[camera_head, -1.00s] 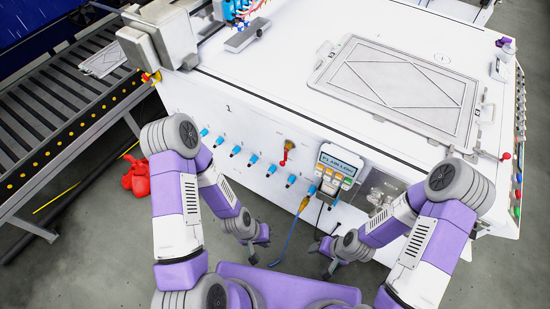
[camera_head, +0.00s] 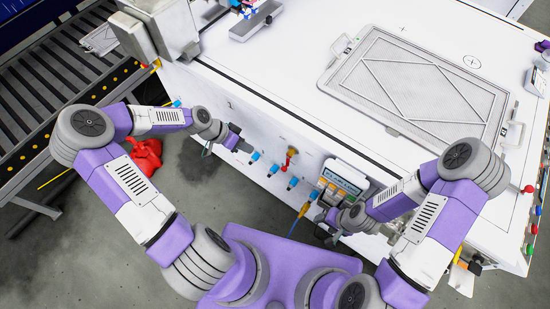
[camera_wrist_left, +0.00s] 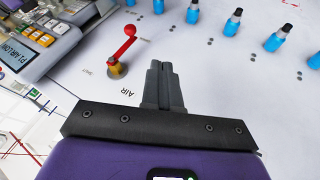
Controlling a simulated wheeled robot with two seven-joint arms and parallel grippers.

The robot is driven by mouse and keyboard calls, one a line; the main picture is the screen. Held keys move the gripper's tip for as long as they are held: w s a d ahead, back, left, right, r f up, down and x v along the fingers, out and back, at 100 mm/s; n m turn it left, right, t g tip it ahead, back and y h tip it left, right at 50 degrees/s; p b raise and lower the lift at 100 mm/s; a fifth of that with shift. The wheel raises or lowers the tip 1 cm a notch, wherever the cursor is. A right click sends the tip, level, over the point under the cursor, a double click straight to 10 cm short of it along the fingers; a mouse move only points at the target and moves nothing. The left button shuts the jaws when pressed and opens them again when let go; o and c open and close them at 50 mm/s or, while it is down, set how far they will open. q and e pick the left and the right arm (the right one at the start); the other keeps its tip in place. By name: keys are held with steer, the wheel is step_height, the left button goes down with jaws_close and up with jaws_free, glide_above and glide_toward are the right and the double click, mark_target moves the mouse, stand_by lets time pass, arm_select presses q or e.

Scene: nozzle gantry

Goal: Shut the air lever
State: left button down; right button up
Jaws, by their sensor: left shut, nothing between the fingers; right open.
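The air lever (camera_head: 291,155) is a red handle on a brass-coloured valve on the machine's white front panel. In the left wrist view the lever (camera_wrist_left: 124,47) has a red ball end and stands out from its brass base beside the printed word AIR. My left gripper (camera_head: 247,148) is in front of the panel, left of the lever in the head view. Its fingers (camera_wrist_left: 157,72) are shut and empty, pointing at the panel, apart from the lever. My right gripper (camera_head: 326,226) is open, low by the keypad unit; its fingers are partly hard to make out.
Several blue fittings (camera_wrist_left: 232,22) line the panel beside the lever. A keypad unit with a display (camera_head: 340,182) stands on the lever's other side, with cables below. A framed plate (camera_head: 415,95) lies on the white machine top. A roller conveyor (camera_head: 45,95) is at the left.

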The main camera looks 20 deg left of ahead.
arm_select(q)
steer(key=d+f+b, duration=0.4)
steer(key=d+f, duration=0.4)
steer(key=d, duration=0.1)
steer(key=shift+w+d+b, duration=0.3)
